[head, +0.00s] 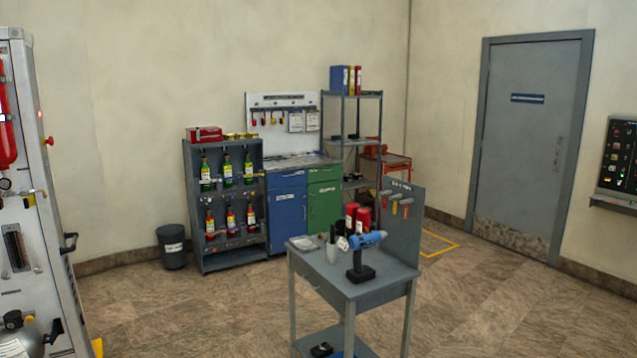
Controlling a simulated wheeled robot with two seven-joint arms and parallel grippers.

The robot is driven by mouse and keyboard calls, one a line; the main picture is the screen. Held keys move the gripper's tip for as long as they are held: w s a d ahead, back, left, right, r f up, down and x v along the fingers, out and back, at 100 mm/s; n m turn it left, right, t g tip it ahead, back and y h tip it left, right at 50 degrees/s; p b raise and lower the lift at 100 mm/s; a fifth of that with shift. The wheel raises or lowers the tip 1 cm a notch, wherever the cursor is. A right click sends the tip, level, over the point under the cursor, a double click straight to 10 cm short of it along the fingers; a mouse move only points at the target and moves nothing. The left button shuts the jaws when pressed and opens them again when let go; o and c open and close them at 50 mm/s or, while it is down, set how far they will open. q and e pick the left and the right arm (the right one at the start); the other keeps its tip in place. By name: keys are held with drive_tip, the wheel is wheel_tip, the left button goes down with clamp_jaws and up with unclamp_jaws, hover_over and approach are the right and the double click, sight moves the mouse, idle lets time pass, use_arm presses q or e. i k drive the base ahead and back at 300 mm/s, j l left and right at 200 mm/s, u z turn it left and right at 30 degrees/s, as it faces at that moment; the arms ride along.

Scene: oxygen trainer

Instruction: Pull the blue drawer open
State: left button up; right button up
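A low cabinet stands against the far wall in the head view, left of centre. Its left half is blue, with a blue drawer front (287,182) at the top and a taller blue front (287,218) with a small pale label below it. The drawer looks closed, flush with the cabinet, though it is small at this distance. Neither of my grippers is in view.
A bottle rack (225,256) adjoins the cabinet's left side, beside a dark bin (173,248). A tall panel (50,215) fills the left edge.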

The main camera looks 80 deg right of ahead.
sight(289, 178)
drive_tip(key=z, duration=2.7)
drive_tip(key=i+j+u, duration=0.15)
drive_tip(key=i, duration=0.4)
drive_tip(key=i+u, duration=0.1)
drive_tip(key=i, duration=0.45)
drive_tip(key=i+l+u, duration=0.15)
drive_tip(key=i, duration=0.4)
drive_tip(key=i+u, duration=0.15)
drive_tip(key=i, duration=0.4)
drive_tip(key=i+l+u, duration=0.1)
drive_tip(key=i, duration=0.4)
drive_tip(key=i+l+u, duration=0.15)
drive_tip(key=i+l, duration=0.15)
drive_tip(key=i, duration=1.35)
drive_tip(key=i+j+z, duration=0.15)
drive_tip(key=i, duration=0.95)
drive_tip(key=i+z, duration=0.75)
drive_tip(key=i+j+z, duration=0.2)
drive_tip(key=i+z, duration=0.2)
drive_tip(key=i+l+z, duration=0.25)
drive_tip(key=i+z, duration=0.15)
drive_tip(key=i, duration=0.3)
drive_tip(key=i+z, duration=0.35)
drive_tip(key=i, duration=0.3)
drive_tip(key=i+u, duration=0.2)
drive_tip(key=i, duration=0.15)
drive_tip(key=i+l+u, duration=0.2)
drive_tip(key=i, duration=0.15)
